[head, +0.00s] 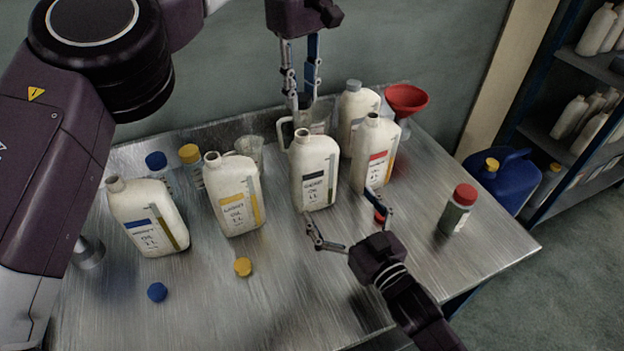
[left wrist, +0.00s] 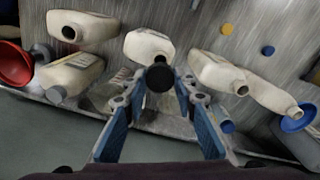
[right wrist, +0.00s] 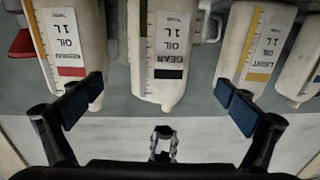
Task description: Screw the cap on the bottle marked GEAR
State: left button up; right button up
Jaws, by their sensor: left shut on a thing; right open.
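The white bottle marked GEAR (head: 315,180), with a black label band, stands upright at the middle of the table. My left gripper (head: 304,104) is just above its neck, fingers pointing down. In the left wrist view it is shut on a black cap (left wrist: 160,77), which overlaps the mouth of the GEAR bottle (left wrist: 148,44). My right gripper (head: 346,224) is open and empty in front of the GEAR bottle. In the right wrist view the black label (right wrist: 168,74) shows between its spread fingers, upside down.
Close by stand a red-labelled bottle (head: 373,160), a yellow-labelled bottle (head: 235,205) and a blue-labelled bottle (head: 148,225). A yellow cap (head: 243,267) and a blue cap (head: 157,292) lie in front. A red-capped container (head: 458,210) stands right.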

aim_at(313, 169)
jog(key=shift+w, duration=0.1)
jog(key=x, duration=1.2)
jog(key=shift+c, duration=0.4)
jog(key=c, duration=1.7)
pick_arm(q)
jog(key=shift+f, duration=2.5)
jog(key=shift+f, duration=0.9)
jog(key=shift+f, duration=0.5)
